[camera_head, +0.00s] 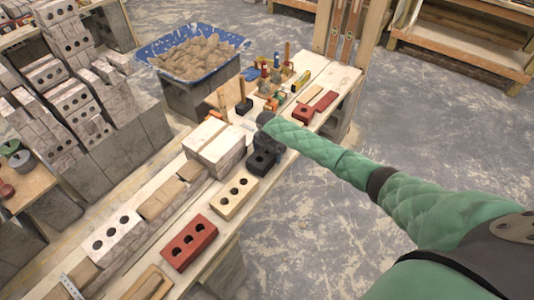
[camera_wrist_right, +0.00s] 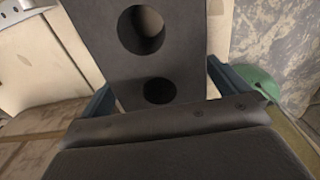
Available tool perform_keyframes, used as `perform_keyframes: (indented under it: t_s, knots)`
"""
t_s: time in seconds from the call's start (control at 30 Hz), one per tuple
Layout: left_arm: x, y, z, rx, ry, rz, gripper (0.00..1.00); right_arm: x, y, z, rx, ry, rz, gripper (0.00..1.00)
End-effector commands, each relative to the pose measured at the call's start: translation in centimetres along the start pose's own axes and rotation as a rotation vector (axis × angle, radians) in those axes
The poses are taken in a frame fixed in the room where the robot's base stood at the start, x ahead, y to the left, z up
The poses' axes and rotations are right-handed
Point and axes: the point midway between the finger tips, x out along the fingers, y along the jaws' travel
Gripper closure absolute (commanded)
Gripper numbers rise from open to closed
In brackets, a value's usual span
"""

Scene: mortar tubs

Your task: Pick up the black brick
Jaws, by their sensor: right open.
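The black brick (camera_head: 262,163) lies on the wooden bench beside the cream brick in the head view. In the right wrist view the dark face of the black brick (camera_wrist_right: 172,62) fills the middle, with two round holes showing. My right gripper (camera_head: 267,147) is over the brick's far end and hides part of it. Its blue-grey fingers stand open on either side of the brick in the wrist view. I cannot tell whether they touch it. My left gripper is not in view.
A cream brick (camera_head: 234,196) and a red brick (camera_head: 189,243) lie nearer on the bench. Pale stacked blocks (camera_head: 216,146) stand just left of the black brick. A blue tub (camera_head: 150,57) of mortar and several small tools are farther back. Open floor is right.

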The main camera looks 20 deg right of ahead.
Motion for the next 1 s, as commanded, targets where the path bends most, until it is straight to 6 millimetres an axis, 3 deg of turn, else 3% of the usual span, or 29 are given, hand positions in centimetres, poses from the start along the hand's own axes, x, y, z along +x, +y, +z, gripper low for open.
perform_keyframes:
  t_s: [0.37,0.8,1.0]
  knots:
    - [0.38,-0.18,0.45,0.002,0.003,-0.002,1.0,0.69,0.04,-0.02,0.0,0.0,0.001,0.0]
    - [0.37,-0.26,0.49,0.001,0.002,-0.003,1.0,0.67,0.03,0.02,0.0,0.0,0.001,0.86]
    - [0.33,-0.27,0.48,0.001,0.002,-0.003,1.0,0.37,0.19,0.11,0.001,-0.002,0.005,0.87]
